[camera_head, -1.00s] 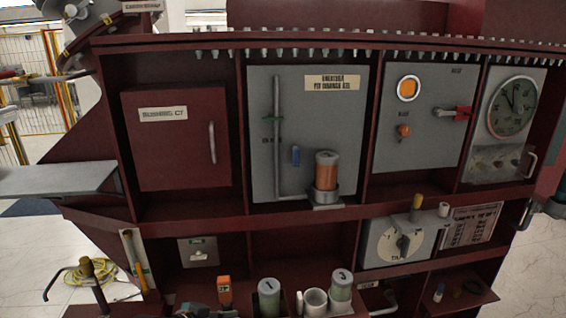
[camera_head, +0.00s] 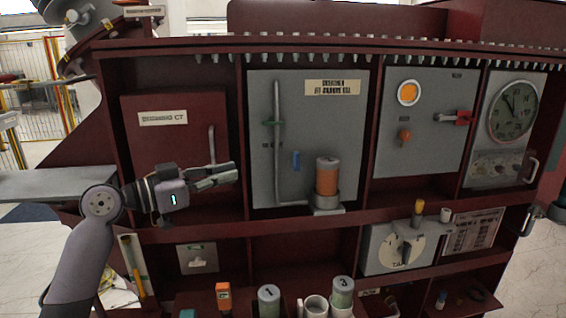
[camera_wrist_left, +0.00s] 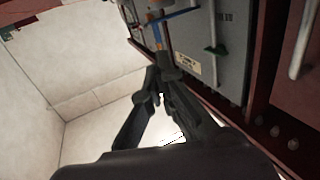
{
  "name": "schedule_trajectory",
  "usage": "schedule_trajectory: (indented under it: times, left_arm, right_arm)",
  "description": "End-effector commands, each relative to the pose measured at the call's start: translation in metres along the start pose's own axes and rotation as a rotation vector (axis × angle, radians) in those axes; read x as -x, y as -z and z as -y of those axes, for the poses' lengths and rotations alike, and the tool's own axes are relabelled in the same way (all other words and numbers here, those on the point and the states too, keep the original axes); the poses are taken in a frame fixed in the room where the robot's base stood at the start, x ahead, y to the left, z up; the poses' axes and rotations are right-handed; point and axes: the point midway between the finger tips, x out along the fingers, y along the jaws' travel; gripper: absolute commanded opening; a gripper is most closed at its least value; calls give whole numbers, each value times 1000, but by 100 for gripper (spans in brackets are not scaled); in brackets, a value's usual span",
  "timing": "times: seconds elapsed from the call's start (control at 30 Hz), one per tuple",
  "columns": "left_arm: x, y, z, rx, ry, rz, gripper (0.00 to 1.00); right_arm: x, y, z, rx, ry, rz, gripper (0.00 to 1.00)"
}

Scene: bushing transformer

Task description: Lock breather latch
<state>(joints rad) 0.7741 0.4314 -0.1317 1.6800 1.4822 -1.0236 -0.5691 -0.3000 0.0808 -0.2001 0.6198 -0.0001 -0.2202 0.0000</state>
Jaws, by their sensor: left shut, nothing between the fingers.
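The breather (camera_head: 327,176), an orange cylinder in a grey holder, stands at the lower right of the grey panel. A small blue latch-like piece (camera_head: 296,160) is on the panel to its left. A grey pipe with a green handle (camera_head: 272,123) runs down the panel. My left gripper (camera_head: 234,172) is shut and empty, in front of the red Bushing CT door's lower right, left of the breather and apart from it. In the left wrist view its dark fingers (camera_wrist_left: 160,80) point toward the panel, with a blue piece (camera_wrist_left: 180,17) beyond them. My right gripper is out of view.
The Bushing CT door (camera_head: 170,140) has a vertical handle close to my left gripper. A red shelf edge (camera_head: 290,225) runs below the panels. Numbered canisters (camera_head: 269,300) and a white mug (camera_head: 315,306) stand lower down. A dial box (camera_head: 398,248) is at the lower right.

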Motion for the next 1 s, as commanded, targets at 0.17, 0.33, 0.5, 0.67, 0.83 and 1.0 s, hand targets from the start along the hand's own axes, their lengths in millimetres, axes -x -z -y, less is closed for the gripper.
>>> schedule_trajectory:
  times: [0.17,0.33,0.5,0.67,0.83,1.0]
  left_arm:
    - [-4,0,0,2,-1,0,0]
    - [-27,3,-1,4,-2,0,0]
    - [-64,5,-1,5,-3,0,0]
    - [-97,4,-1,5,-2,1,0]
    - [-124,3,-1,4,-1,2,0]
    - [-138,1,0,2,1,1,0]
  right_arm:
    - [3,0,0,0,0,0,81]
    - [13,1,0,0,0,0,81]
    - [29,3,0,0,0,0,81]
    - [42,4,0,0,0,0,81]
    - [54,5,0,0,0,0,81]
    - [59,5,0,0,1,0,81]
